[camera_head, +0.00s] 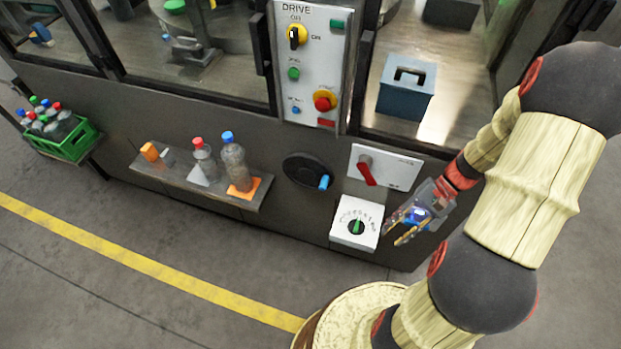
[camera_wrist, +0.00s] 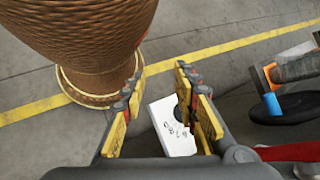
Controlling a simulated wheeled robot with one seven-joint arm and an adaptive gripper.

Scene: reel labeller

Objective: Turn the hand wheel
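The hand wheel (camera_head: 300,166) is a black round disc on the dark front panel of the machine. Its blue handle (camera_head: 324,182) sticks out at the lower right of the rim. In the wrist view the wheel (camera_wrist: 295,106) is at the right edge, with its blue handle (camera_wrist: 271,103) on the left side. My gripper (camera_head: 399,229) is to the right of and below the wheel, apart from it. Its yellow-padded fingers (camera_wrist: 160,80) are spread with nothing held between them.
A white dial box (camera_head: 345,232) sits between my gripper and the wheel. A red lever (camera_head: 366,171) on a white plate is right of the wheel. A shelf (camera_head: 180,188) with bottles is left of it. A green crate (camera_head: 75,145) stands far left. The floor in front is clear.

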